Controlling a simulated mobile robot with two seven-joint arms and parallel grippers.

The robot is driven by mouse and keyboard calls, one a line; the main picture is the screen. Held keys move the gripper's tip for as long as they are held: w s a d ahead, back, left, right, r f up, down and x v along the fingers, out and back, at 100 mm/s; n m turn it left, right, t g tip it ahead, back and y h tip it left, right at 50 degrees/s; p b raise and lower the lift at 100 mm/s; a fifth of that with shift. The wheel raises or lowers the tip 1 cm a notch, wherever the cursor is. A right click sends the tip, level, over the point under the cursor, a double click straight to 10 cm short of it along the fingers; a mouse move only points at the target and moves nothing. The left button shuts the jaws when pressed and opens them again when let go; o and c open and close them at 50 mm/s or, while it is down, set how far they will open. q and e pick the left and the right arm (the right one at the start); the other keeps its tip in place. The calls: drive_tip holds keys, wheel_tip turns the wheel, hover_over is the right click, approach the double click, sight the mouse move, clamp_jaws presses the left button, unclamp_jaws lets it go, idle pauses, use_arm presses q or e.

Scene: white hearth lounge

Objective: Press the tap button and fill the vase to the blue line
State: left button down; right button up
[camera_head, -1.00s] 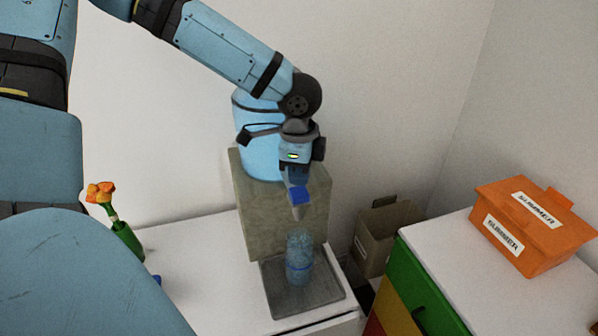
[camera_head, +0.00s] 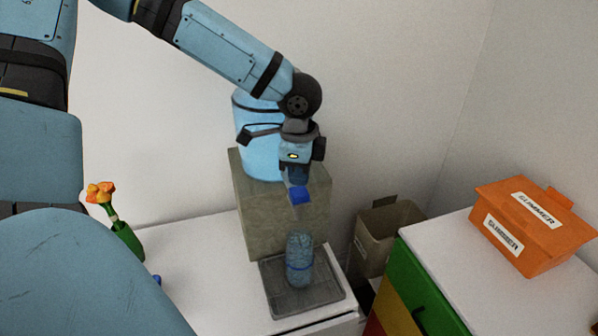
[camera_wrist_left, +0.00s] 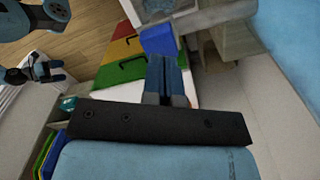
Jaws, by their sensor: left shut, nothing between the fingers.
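The tap is a stone-like block (camera_head: 250,215) with a blue button (camera_head: 300,195) on its front spout. The button also shows in the left wrist view (camera_wrist_left: 158,39). My left gripper (camera_head: 298,183) is shut and empty, its tips right at the button; I cannot tell whether they touch it. The vase (camera_head: 300,247), clear and bluish with a blue line around it, stands upright on the grey tray (camera_head: 328,292) below the spout. The water level is hard to make out. What looks like my right gripper (camera_wrist_left: 38,72) is at the left wrist view's edge, its jaws unclear.
An orange flower in a green vase (camera_head: 127,240) stands left on the white counter (camera_head: 200,265). A brown bin (camera_head: 380,235) is behind the coloured drawer unit (camera_head: 425,290). An orange labelled box (camera_head: 535,225) sits on that unit. The wall is close behind the tap.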

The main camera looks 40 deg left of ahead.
sight(299, 192)
use_arm(q)
drive_tip(key=shift+f, duration=0.25)
drive_tip(key=shift+f+b, duration=0.85)
drive_tip(key=shift+f, duration=0.35)
idle(6.2)
